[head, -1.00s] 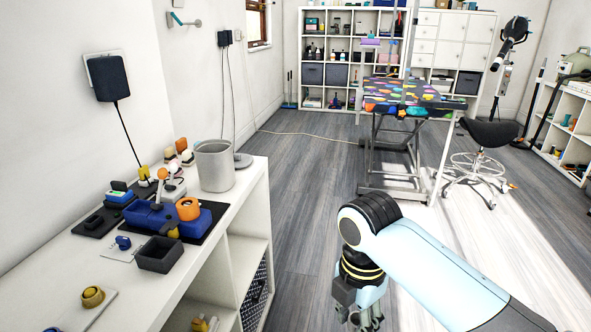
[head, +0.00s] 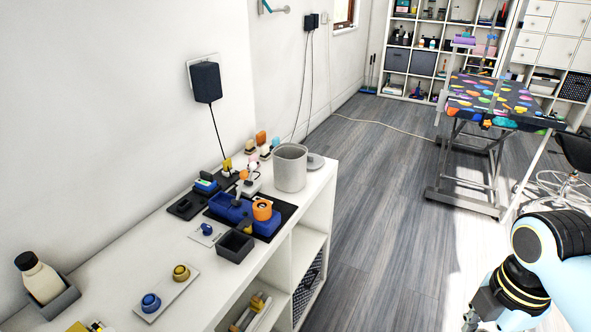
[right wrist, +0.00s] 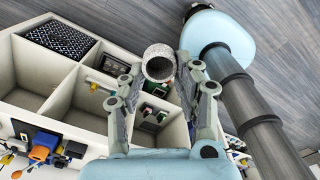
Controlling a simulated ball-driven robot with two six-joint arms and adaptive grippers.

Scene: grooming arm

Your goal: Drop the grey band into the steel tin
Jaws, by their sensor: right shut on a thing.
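A grey band (right wrist: 159,63), a short ring with a speckled inside, sits at the fingertips of my right gripper (right wrist: 166,72) in the right wrist view. The gripper is shut on it. In the head view my right gripper (head: 482,312) is at the lower right, beyond the white shelf unit and over the floor; its fingertips are cut off and the band cannot be made out. A light grey, open-topped cylinder (head: 290,168) stands upright at the far end of the shelf top; it may be the steel tin, but its material is unclear. My left gripper is out of view.
The white shelf unit (head: 135,262) bears a blue tray (head: 232,207) with an orange roll, a dark open box (head: 236,247), a bottle (head: 38,276) and blue and yellow small rolls. A grooming table (head: 500,97) stands at the back right. Floor between is clear.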

